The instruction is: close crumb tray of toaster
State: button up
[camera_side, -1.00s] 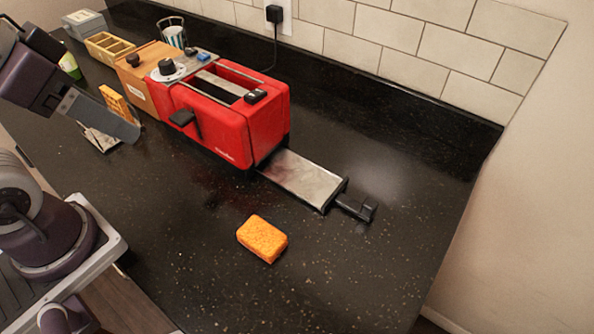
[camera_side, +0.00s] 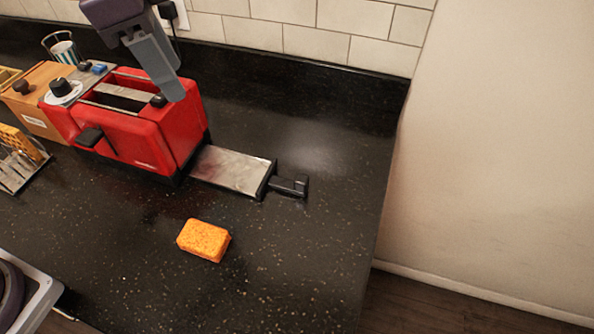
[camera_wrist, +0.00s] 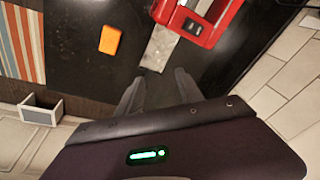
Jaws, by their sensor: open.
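The red toaster (camera_side: 150,140) stands on the black counter, and its corner shows in the wrist view (camera_wrist: 208,30). Its metal crumb tray (camera_side: 232,170) is pulled out from the right end, with a black handle (camera_side: 288,187) at the outer end. The tray also shows in the wrist view (camera_wrist: 160,47). My gripper (camera_side: 172,97) is in front of the toaster's right top in the side view, pointing down, apart from the tray. In the wrist view my gripper (camera_wrist: 158,85) is open and empty, with the tray ahead between the finger directions; the handle is hard to make out.
An orange sponge (camera_side: 204,240) lies on the counter in front of the tray. A wooden box (camera_side: 40,100) and a striped cup (camera_side: 65,52) are left of the toaster.

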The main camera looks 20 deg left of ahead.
jog(key=w+d+f+m+g, duration=0.1)
jog(key=w+d+f+m, duration=0.4)
jog(key=d+f, duration=0.45)
jog(key=m+g, duration=0.1)
jog(key=m, duration=0.1)
send_over(302, 178)
jog(key=shift+y, duration=0.4)
jog(key=f, duration=0.4)
jog(key=shift+a, duration=0.3)
jog(key=shift+m, duration=0.3)
jog(key=f, duration=0.7)
jog(key=shift+d+f, duration=0.3)
jog(key=shift+f, duration=0.1)
grip_shut()
